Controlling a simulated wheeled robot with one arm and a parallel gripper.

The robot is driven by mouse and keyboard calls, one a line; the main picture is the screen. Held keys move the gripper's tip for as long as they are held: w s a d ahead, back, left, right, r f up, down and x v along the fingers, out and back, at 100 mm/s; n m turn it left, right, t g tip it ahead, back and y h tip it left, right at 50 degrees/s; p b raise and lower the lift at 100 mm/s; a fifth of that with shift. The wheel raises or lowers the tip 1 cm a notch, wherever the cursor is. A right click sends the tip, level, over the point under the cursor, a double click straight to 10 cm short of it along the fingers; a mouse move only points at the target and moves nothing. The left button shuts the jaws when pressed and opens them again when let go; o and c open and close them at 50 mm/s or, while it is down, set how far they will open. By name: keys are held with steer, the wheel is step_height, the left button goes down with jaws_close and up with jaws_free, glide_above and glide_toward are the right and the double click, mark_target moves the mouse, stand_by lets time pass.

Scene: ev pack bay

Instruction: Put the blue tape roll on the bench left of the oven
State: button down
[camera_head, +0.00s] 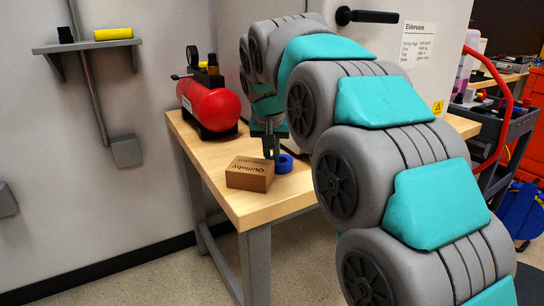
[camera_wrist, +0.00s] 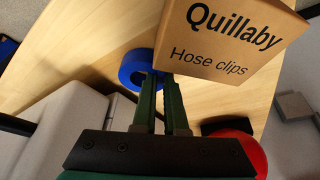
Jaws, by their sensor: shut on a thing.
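The blue tape roll (camera_head: 286,165) is at the wooden bench top (camera_head: 268,205), just right of a cardboard box; I cannot tell whether it rests on the wood or is held slightly above it. It also shows in the wrist view (camera_wrist: 127,66), partly hidden by a finger. My gripper (camera_head: 271,150) points down and is shut on the roll's wall; it also shows in the wrist view (camera_wrist: 161,80).
The box (camera_head: 250,174), marked Quillaby Hose clips, is close beside my gripper. A red air tank (camera_head: 210,104) stands at the bench's back. Bare wood lies in front of the box and roll. A wall shelf (camera_head: 88,46) holds a yellow item. A tool cart (camera_head: 500,125) is at right.

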steer(key=c, duration=1.4)
jaws_free()
steer(key=shift+f, duration=0.15)
steer(key=o, duration=0.4)
steer(key=shift+o, duration=0.2)
steer(key=shift+r, duration=0.25)
steer(key=v, duration=1.2)
steer(key=shift+d, duration=0.1)
